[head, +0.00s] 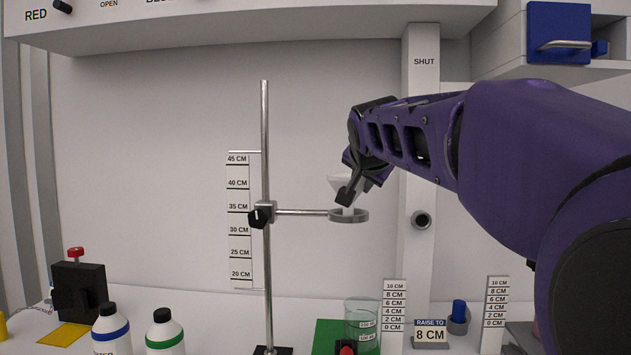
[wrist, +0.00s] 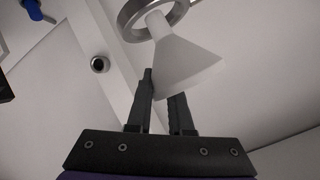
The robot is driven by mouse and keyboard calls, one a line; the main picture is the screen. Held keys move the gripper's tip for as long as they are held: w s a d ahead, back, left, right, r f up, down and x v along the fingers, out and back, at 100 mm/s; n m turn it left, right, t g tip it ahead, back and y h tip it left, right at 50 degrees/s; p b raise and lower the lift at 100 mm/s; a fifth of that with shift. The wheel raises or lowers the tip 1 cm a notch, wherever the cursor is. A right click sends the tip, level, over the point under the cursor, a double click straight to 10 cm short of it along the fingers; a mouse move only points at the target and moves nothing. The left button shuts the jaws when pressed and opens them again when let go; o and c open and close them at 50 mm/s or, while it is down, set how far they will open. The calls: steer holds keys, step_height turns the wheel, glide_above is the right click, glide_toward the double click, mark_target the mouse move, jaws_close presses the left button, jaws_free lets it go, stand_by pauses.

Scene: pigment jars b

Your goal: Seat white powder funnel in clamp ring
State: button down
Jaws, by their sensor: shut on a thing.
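The white powder funnel (head: 337,184) is held by my gripper (head: 348,193), wide end up, in the head view. In the wrist view the funnel's cone (wrist: 186,67) is at the fingertips of my gripper (wrist: 162,88), with its stem pointing at the clamp ring (wrist: 127,20). The grey clamp ring (head: 349,217) sits level on a rod from the stand. The stem's lower end overlaps the ring's opening in both views; I cannot tell whether it is inside or just above. The cone is above the ring. My fingers partly hide the funnel.
The upright stand (head: 266,300) with its black clamp knob (head: 260,216) is left of the ring. A glass beaker (head: 362,318) stands below, near a green mat (head: 328,335). A wall post (head: 421,150) is behind my arm. Bottles stand at front left.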

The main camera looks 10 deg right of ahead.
steer(key=shift+f, duration=1.9)
steer(key=c, duration=0.7)
jaws_free()
steer(key=shift+f, duration=0.2)
steer(key=shift+c, duration=0.2)
steer(key=shift+d, duration=0.1)
steer(key=shift+f, duration=0.1)
steer(key=shift+s, duration=0.1)
